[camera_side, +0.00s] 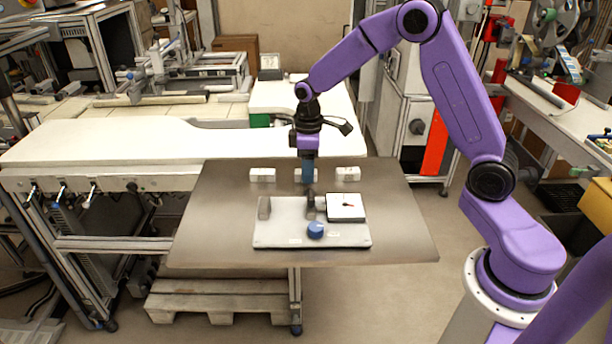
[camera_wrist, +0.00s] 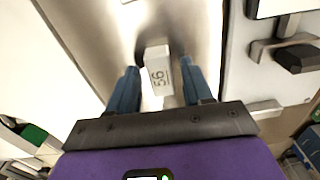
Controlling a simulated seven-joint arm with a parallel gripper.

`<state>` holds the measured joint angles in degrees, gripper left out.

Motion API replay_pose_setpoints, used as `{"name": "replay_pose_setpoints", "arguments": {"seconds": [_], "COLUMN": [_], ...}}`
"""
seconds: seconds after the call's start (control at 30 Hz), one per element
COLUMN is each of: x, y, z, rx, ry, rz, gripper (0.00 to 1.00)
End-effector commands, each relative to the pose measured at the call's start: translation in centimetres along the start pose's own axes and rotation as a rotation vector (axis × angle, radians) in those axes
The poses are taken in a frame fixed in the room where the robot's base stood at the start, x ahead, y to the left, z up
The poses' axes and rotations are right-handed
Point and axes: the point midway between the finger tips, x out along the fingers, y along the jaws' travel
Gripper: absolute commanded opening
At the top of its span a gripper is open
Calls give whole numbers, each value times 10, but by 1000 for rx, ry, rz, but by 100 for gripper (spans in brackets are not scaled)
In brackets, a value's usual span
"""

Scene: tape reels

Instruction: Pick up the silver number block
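A pale silver-grey block (camera_wrist: 157,72) with the number 56 on its top lies between my fingers in the wrist view. A gap shows on each side of it. My gripper (camera_wrist: 160,66) is open, with its two blue fingers on either side of the block. In the side view my gripper (camera_side: 308,180) points straight down at the middle of a row of pale blocks. It partly hides the middle block (camera_side: 298,175). Whether the fingertips reach down to the table cannot be told.
Other pale blocks stand at the left (camera_side: 262,175) and right (camera_side: 347,174) of the row. The brown table (camera_side: 215,235) is otherwise clear.

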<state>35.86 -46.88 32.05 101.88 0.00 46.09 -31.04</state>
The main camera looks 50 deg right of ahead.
Motion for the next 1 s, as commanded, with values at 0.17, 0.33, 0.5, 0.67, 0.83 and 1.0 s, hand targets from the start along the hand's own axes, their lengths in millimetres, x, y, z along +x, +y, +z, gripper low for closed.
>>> {"name": "replay_pose_setpoints", "arguments": {"seconds": [0.17, 0.33, 0.5, 0.67, 0.83, 1.0], "x": [0, -1, -3, -14, -38, -64], "y": [0, 0, 0, 0, -2, -17], "z": [0, 0, -1, -1, 2, 19], "rx": [0, 0, 0, -1, 0, -1], "ry": [0, 1, 2, 3, 4, 5], "rz": [0, 0, 1, 2, 2, 3], "gripper": [0, 0, 0, 0, 0, 0]}}
